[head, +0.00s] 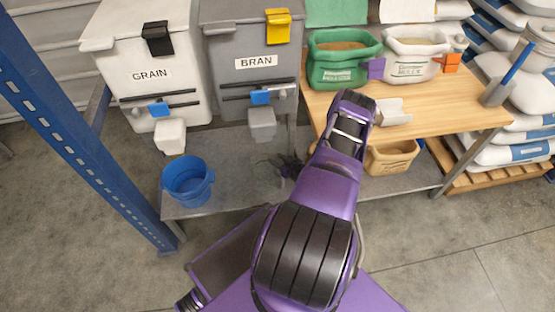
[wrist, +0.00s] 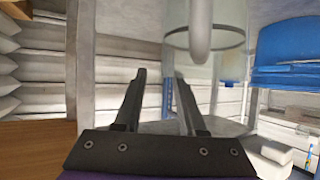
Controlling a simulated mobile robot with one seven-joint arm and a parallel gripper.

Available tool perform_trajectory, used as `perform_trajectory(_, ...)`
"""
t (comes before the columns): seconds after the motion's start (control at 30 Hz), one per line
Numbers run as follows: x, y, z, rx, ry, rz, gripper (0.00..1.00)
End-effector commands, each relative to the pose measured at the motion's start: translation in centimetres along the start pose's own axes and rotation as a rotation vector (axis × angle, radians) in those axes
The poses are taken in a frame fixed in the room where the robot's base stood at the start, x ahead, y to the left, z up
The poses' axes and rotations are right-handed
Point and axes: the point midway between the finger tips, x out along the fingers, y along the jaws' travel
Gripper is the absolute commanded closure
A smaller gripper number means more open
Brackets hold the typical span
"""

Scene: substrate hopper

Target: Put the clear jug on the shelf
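The clear jug (wrist: 224,36) shows in the wrist view at the top, right of centre, as a see-through cylinder with a pale handle (wrist: 200,35) facing me. Its upper part is cut off. My gripper (wrist: 160,76) is open and empty, its two dark fingers apart, with the tips just below and left of the handle. I cannot tell whether they touch it. In the head view, dark gripper parts show above a low grey shelf (head: 231,178), but I cannot make out the jug there. A wooden shelf top (head: 440,118) stands to the right.
A blue bucket (head: 188,181) stands on the grey shelf's left end; it shows at right in the wrist view (wrist: 285,62). The grain bin (head: 150,85) and bran bin (head: 255,70) stand behind. Green (head: 340,70) and white (head: 412,68) sacks occupy the wooden top. A blue post (head: 80,120) rises left.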

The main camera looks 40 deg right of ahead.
Motion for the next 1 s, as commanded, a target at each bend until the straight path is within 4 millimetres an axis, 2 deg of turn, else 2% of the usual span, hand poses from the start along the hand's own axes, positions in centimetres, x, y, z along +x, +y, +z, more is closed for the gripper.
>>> perform_trajectory(0.17, -1.1, 0.0, -0.4, 0.000, -0.002, 0.000, 0.60)
perform_trajectory(0.5, -8.3, 0.0, -0.4, 0.001, -0.002, 0.001, 0.60)
perform_trajectory(0.63, -10.4, 0.0, -0.4, 0.002, -0.002, 0.001, 0.60)
perform_trajectory(0.8, -11.9, 0.0, -0.3, 0.000, 0.000, -0.001, 0.60)
perform_trajectory(1.0, -12.2, 0.0, -0.3, 0.000, 0.000, -0.001, 0.60)
